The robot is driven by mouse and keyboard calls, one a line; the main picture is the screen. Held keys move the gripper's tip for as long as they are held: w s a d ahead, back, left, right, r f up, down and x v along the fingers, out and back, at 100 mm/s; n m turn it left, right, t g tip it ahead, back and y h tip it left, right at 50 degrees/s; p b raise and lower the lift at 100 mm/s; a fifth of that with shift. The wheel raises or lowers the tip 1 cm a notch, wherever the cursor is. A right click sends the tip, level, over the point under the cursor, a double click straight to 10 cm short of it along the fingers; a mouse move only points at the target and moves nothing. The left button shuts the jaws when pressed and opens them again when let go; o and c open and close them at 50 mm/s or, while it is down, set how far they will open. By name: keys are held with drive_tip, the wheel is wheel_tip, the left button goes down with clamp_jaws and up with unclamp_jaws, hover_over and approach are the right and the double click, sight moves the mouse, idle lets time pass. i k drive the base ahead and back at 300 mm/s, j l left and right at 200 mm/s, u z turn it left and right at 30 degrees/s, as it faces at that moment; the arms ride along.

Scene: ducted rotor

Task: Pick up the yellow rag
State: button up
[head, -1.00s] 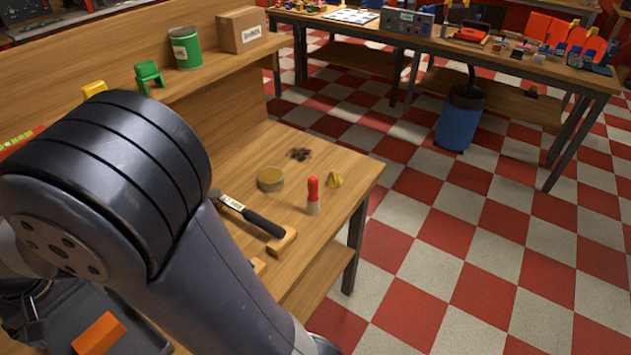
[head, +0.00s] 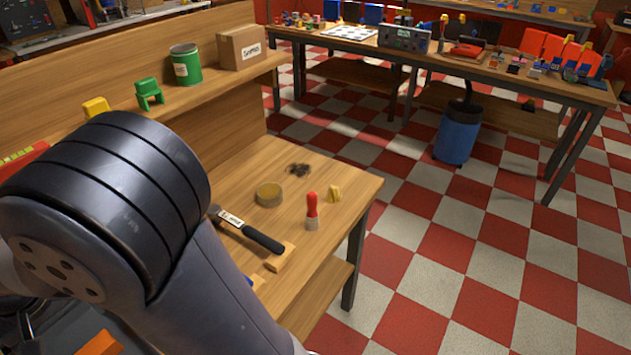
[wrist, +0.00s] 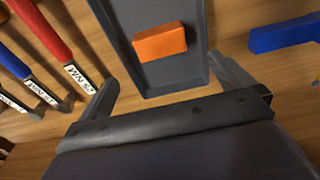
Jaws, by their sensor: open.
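An orange block (wrist: 160,42) lies in the tray, beyond the fingers. In the head view my arm hides much of the bench's left part.
Red- and blue-handled tools (wrist: 40,30) lie left of the tray, a blue piece (wrist: 285,35) right. A shelf holds a green can (head: 185,64) and a box (head: 241,47).

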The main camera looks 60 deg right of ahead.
sight(333, 195)
drive_tip(key=l+z, duration=0.2)
drive_tip(key=l, duration=0.35)
drive_tip(key=l+z, duration=0.25)
drive_tip(key=l, duration=0.3)
drive_tip(key=l+z, duration=0.2)
drive_tip(key=l, duration=0.35)
drive_tip(key=l+z, duration=0.25)
drive_tip(key=l, duration=0.3)
drive_tip(key=i+l+z, duration=0.2)
drive_tip(key=l, duration=0.3)
